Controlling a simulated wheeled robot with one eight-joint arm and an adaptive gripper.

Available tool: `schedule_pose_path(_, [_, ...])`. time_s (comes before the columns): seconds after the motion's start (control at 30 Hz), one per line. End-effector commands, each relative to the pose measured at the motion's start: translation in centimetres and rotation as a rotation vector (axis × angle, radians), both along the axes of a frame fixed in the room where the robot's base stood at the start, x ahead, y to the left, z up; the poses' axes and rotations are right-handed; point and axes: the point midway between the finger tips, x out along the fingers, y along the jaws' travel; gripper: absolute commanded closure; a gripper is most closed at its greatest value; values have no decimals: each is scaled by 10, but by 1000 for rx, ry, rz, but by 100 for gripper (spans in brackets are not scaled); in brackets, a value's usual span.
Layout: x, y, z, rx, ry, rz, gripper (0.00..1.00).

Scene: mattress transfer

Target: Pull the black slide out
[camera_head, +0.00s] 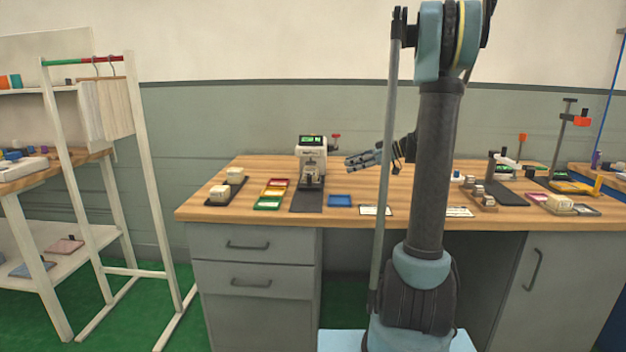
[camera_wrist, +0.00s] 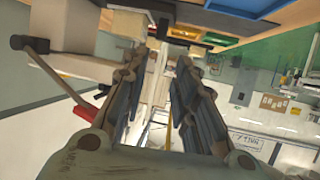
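A white machine (camera_head: 312,147) with a green-lit screen stands on the wooden desk, on a dark mat (camera_head: 306,201). It has a red-knobbed lever (camera_head: 336,136) on its right. I cannot clearly pick out the black slide; a small dark part (camera_head: 311,180) shows low on the machine's front. My gripper (camera_head: 350,162) is just right of the machine, above the desk, its fingers pointing left towards it. In the wrist view my gripper (camera_wrist: 160,75) has its two fingers apart, with no object clearly held. The machine's lever (camera_wrist: 55,75) and red knob (camera_wrist: 84,113) show at the left there.
Small coloured trays (camera_head: 270,195) lie left of the machine, and a blue tray (camera_head: 340,200) lies right of it. A dark tray with pale blocks (camera_head: 226,190) is further left. White cards (camera_head: 375,210) lie near the desk's front edge. More devices (camera_head: 497,170) stand at the right.

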Motion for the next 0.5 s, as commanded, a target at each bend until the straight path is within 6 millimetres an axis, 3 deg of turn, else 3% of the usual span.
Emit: schedule_pose_path(0.5, [17, 77, -33, -1, 1, 3, 74])
